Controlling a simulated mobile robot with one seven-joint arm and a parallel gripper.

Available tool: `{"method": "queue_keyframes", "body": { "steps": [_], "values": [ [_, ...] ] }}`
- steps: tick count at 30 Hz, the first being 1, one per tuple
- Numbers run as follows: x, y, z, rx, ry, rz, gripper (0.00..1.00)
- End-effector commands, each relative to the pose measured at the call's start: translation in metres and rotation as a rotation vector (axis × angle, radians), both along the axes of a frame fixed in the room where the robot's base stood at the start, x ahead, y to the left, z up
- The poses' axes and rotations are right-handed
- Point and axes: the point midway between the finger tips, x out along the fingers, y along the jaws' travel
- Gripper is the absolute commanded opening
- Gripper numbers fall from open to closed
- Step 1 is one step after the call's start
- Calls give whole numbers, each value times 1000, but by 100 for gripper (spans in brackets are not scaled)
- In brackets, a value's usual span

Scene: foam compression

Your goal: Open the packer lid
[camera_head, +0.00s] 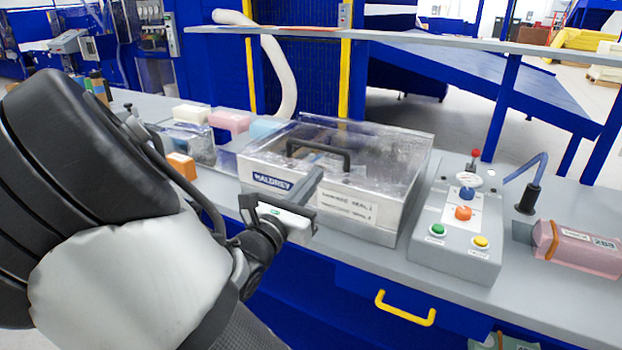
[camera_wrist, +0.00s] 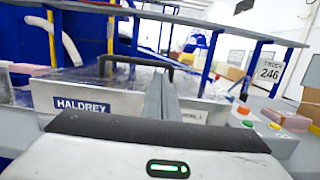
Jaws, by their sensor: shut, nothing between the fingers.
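The packer (camera_head: 384,236) is a grey metal box with a HALDREY label on its front, standing on the bench. Its clear lid (camera_head: 395,155) lies closed on top, with a black handle (camera_head: 318,155) across it. In the wrist view the handle (camera_wrist: 135,62) shows beyond the fingers, a little to their left. My gripper (camera_head: 312,180) is shut and empty, in front of the packer's front edge near the label. It also shows in the wrist view (camera_wrist: 160,82), pointing toward the lid. Whether the fingertips touch the lid cannot be told.
A control box (camera_head: 458,240) with coloured buttons stands right of the packer, and a pink wrapped pack (camera_head: 585,248) lies farther right. Foam blocks (camera_head: 230,121) lie behind at the left. A rail (camera_head: 450,42) runs above the bench's back. A yellow drawer handle (camera_head: 405,312) sticks out below.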

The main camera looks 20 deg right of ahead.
Motion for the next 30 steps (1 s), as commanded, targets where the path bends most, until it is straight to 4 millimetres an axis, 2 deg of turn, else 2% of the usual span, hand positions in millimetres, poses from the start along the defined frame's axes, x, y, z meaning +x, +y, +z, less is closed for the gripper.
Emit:
{"method": "queue_keyframes", "body": {
  "steps": [6, 13, 30],
  "values": [
    [24, -34, 4, 1, -3, -6, 0],
    [43, -59, 10, 3, -2, -5, 0],
    [49, -66, 13, 5, -2, -4, 0]
  ]
}}
